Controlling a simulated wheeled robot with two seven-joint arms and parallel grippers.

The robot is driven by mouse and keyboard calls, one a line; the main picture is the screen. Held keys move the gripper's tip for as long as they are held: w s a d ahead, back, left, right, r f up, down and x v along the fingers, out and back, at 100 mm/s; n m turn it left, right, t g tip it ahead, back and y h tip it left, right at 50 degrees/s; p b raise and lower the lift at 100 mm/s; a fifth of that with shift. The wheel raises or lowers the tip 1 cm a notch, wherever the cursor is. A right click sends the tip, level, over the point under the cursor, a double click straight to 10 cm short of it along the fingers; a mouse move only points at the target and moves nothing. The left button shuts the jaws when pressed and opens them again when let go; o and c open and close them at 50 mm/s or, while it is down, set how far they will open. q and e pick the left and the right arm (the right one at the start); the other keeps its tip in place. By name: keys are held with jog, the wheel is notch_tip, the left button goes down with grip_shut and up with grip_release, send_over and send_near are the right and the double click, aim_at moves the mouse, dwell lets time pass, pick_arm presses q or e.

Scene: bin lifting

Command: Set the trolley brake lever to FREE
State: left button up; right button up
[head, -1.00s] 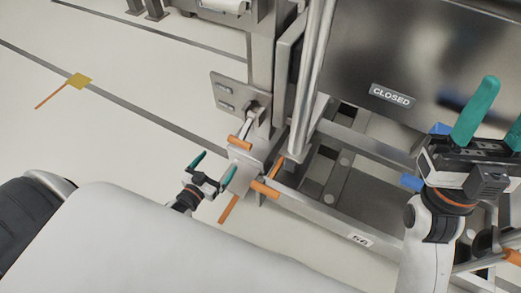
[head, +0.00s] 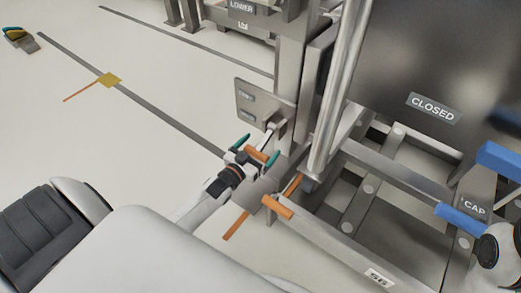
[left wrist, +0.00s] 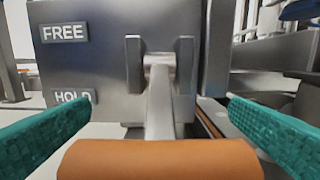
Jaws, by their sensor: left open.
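The brake lever has an orange grip (head: 256,154) on a steel arm, mounted on a metal plate (head: 250,96) beside the trolley's post. In the left wrist view the plate carries the labels FREE (left wrist: 64,32) above and HOLD (left wrist: 73,96) below. The lever arm (left wrist: 160,105) hangs down from its pivot bracket toward the camera, its orange grip (left wrist: 160,159) low in the picture, nearer the HOLD level. My left gripper (head: 256,150) is open, with its teal fingers on either side of the grip. Contact cannot be told.
Another orange handle (head: 278,207) sits low on the trolley frame, just below and right of my left gripper. A steel panel marked CLOSED (head: 433,108) and blue parts (head: 462,219) stand at right.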

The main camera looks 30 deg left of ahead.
pick_arm(q)
jog(key=shift+w, duration=0.5)
jog(key=shift+c, duration=0.3)
